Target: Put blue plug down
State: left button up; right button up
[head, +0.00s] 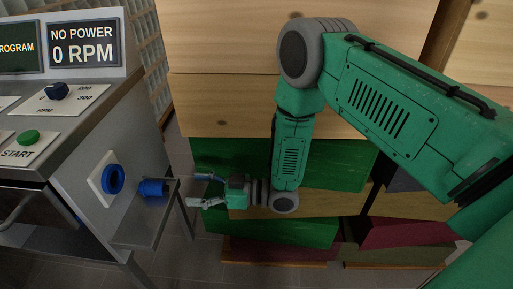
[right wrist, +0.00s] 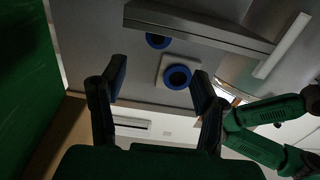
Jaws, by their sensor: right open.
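The blue plug (head: 153,188) lies on a small grey shelf (head: 143,222) on the side of the machine, apart from the blue socket (head: 112,179) on its white plate. My right gripper (head: 197,190) is open and empty, just to the right of the plug and not touching it. In the right wrist view the plug (right wrist: 157,41) shows as a blue round end beside the shelf edge (right wrist: 200,29). The socket (right wrist: 177,77) shows between the open fingers of my right gripper (right wrist: 158,74). My left gripper is not in view.
Stacked wooden and coloured crates (head: 225,104) stand close behind my right arm. Grey tiled floor shows below.

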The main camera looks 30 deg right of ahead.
jog(key=s+d+f+m+g+h, duration=0.2)
jog(key=s+d+f+m+h, duration=0.25)
jog(key=s+f, duration=0.25)
jog(key=s+d+f+m+g+h, duration=0.1)
jog(key=s+d+f+m+h, duration=0.25)
jog(key=s+f+h, duration=0.3)
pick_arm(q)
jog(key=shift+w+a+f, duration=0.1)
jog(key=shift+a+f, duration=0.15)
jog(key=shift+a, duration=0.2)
pick_arm(e)
jog(key=s+d+m+g+h, duration=0.1)
jog(key=s+d+g+h, duration=0.1)
jog(key=s, duration=0.6)
jog(key=s+d+m+g+h, duration=0.1)
jog(key=s+d+g+h, duration=0.1)
jog(key=s+d+g, duration=0.2)
jog(key=shift+s+d+f+m, duration=0.35)
jog(key=shift+s+d, duration=0.65)
jog(key=shift+s, duration=1.4)
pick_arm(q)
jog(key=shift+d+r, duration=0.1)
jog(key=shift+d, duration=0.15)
pick_arm(e)
jog(key=shift+d+f, duration=0.15)
jog(key=shift+d, duration=0.1)
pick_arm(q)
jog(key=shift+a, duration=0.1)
pick_arm(e)
jog(key=shift+a, duration=0.15)
